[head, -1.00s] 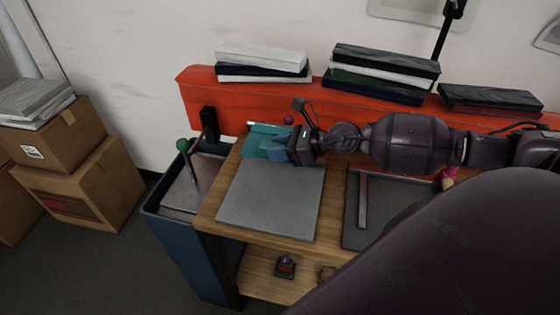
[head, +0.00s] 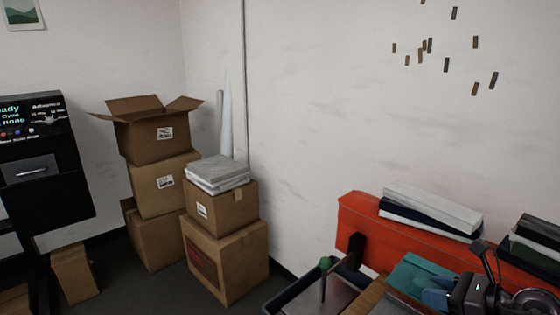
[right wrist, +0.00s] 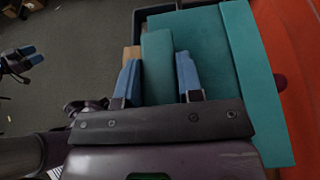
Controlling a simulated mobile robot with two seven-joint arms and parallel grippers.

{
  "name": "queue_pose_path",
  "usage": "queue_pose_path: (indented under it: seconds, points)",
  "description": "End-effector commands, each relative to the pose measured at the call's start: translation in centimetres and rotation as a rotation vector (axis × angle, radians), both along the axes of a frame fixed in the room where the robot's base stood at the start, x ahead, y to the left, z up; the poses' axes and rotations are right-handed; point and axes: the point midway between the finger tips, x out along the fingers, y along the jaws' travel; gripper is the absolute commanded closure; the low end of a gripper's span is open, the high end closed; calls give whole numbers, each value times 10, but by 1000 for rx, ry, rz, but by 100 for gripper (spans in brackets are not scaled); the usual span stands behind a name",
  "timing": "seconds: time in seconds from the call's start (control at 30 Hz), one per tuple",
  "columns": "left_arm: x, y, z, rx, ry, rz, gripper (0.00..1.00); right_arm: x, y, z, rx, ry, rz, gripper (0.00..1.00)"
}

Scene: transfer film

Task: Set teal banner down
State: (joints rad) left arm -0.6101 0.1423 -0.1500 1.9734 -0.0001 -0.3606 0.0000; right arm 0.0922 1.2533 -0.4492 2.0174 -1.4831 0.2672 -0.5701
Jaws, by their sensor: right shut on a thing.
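The teal banner (head: 414,272) is a flat teal sheet at the lower right of the head view, by the red panel. My right gripper (head: 436,297) is at its near right side. In the right wrist view, the blue fingers of my right gripper (right wrist: 158,78) are shut on a teal strip of the banner (right wrist: 157,62). A wider teal part (right wrist: 215,50) spreads to the right of the fingers. Whether the banner rests on the wooden bench is not clear. My left gripper (right wrist: 27,57) shows small at the left edge of the right wrist view, its opening unclear.
A red panel (head: 360,222) carries stacked books (head: 432,208). Cardboard boxes (head: 228,262) stand by the wall. A black machine (head: 45,160) is at the far left.

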Motion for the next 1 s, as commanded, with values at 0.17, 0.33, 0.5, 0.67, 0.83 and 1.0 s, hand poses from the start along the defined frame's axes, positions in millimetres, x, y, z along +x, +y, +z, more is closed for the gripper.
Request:
queue_pose_path:
  seconds: [0.17,0.33,0.5,0.67,0.83,1.0]
  points:
    - [0,0,0,0,0,0,40,-9,17,-7,7,-2,71,91]
    - [1,0,-1,0,-1,0,40,-15,46,-11,8,-4,141,91]
    - [2,0,-2,0,-3,0,40,-19,79,-8,7,-6,191,91]
    - [2,-1,-3,-1,-5,-1,40,-18,105,0,4,-6,208,91]
    - [3,-1,-3,-1,-6,-1,40,-17,117,5,2,-2,208,91]
    - [3,-1,-3,-1,-7,-1,40,-17,120,4,4,0,208,91]
